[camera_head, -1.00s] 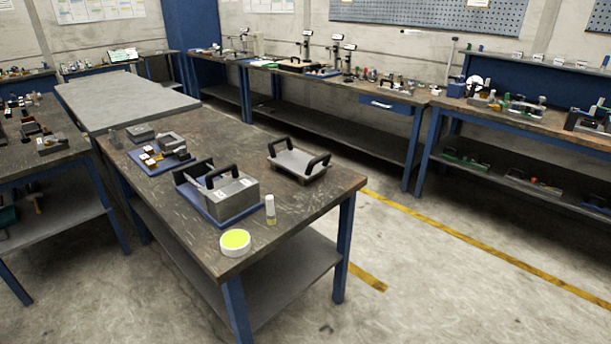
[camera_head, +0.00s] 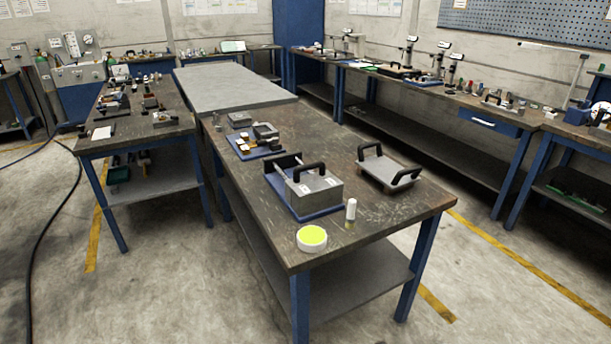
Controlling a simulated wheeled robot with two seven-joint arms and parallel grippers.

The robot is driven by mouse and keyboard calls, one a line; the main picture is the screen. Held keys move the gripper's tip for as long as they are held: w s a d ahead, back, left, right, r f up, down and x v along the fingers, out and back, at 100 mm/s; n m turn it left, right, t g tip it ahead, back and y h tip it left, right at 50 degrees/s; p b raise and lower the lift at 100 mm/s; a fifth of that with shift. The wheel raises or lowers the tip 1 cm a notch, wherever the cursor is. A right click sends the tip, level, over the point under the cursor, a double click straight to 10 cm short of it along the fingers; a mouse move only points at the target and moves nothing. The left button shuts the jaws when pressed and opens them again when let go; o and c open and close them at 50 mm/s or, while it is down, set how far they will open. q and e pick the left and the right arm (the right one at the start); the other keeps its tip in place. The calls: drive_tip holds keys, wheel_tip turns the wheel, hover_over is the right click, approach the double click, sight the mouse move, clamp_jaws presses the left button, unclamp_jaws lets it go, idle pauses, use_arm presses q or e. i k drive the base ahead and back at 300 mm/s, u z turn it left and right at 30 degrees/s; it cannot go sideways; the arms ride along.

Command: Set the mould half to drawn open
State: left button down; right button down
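A grey metal mould block (camera_head: 318,193) with a black handle on top stands on a blue base plate (camera_head: 288,204) near the front of the middle workbench (camera_head: 250,205). A second black-handled part (camera_head: 281,164) stands just behind and left of it on the same base, apparently apart from the block. I cannot tell for sure which part is the mould half, nor how wide the gap is. Neither of my grippers shows in this view.
A grey tray (camera_head: 385,167) with two black handles lies right of the mould. A white-capped bottle (camera_head: 351,212) and a round yellow-green tub (camera_head: 312,238) stand near the front edge. Small blocks sit on a blue mat (camera_head: 247,148) behind. Open floor (camera_head: 170,290) lies front left.

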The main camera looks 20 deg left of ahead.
sight(323, 173)
drive_tip(key=i, duration=0.95)
